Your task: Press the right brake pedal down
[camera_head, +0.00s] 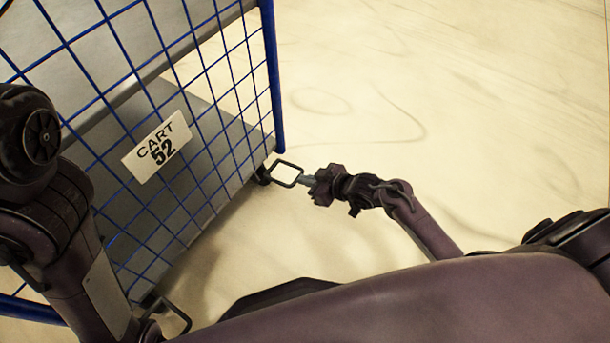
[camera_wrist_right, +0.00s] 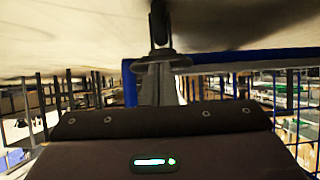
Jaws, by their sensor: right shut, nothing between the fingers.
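The right brake pedal (camera_head: 291,166) is a thin black loop standing out from the lower right corner of the blue mesh cart (camera_head: 207,103). My right gripper (camera_head: 305,181) is shut and empty, its tips right at the loop's outer end; I cannot tell whether they touch it. In the right wrist view, the shut fingers (camera_wrist_right: 157,85) point at a dark flat piece on a stem, seen edge-on. Whether the pedal is up or down is not clear. My left arm comes in at the left, but its gripper is not in view.
A second black loop pedal (camera_head: 178,317) shows at the cart's near left corner, partly hidden by my body. The cart carries a white "CART 52" sign (camera_head: 157,147). The pale floor (camera_head: 430,110) to the right is clear.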

